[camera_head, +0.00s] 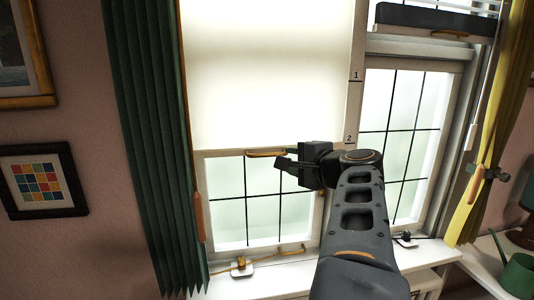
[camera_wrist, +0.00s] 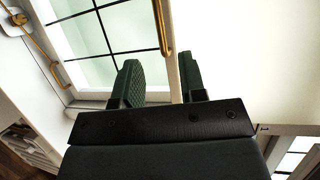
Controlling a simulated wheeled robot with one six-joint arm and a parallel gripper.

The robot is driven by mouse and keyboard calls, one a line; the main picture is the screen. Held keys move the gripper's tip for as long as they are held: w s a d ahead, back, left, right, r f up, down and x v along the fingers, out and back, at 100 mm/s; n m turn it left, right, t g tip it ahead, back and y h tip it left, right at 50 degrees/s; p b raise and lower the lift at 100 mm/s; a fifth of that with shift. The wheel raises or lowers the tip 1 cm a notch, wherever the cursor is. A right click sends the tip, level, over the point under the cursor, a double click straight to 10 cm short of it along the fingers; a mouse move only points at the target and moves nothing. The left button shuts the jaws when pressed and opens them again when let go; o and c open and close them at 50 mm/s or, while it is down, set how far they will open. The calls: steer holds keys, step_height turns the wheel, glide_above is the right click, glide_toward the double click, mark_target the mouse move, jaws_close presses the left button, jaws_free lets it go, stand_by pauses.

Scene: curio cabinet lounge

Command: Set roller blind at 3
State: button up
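The white roller blind (camera_head: 265,75) hangs over the upper part of the left window in the head view. Its bottom edge is level with or slightly below the mark 2 (camera_head: 349,138) on the frame; mark 1 (camera_head: 356,75) is higher up. I see no mark 3; my arm covers the frame lower down. A brass pull (camera_head: 266,153) sits on the blind's bottom edge. My gripper (camera_head: 283,162) is at the pull's right end. In the wrist view, its green fingers (camera_wrist: 160,76) stand apart, with the blind's edge and pull (camera_wrist: 165,30) between or just beyond them.
A green curtain (camera_head: 150,130) hangs left of the window and a yellow one (camera_head: 495,120) at right. The sill (camera_head: 285,275) holds a brass window stay (camera_head: 240,264). Framed pictures (camera_head: 42,180) hang at left.

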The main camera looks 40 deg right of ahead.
mark_target(268, 156)
steer(key=w+p, duration=0.1)
steer(key=w, duration=0.3)
steer(key=w+f, duration=0.1)
steer(key=w, duration=0.3)
steer(key=w+f+p, duration=0.1)
steer(key=w, duration=0.2)
steer(key=shift+w+d+f+p, duration=0.15)
steer(key=shift+w+d+p, duration=0.1)
steer(key=shift+w+p, duration=0.15)
jaws_close()
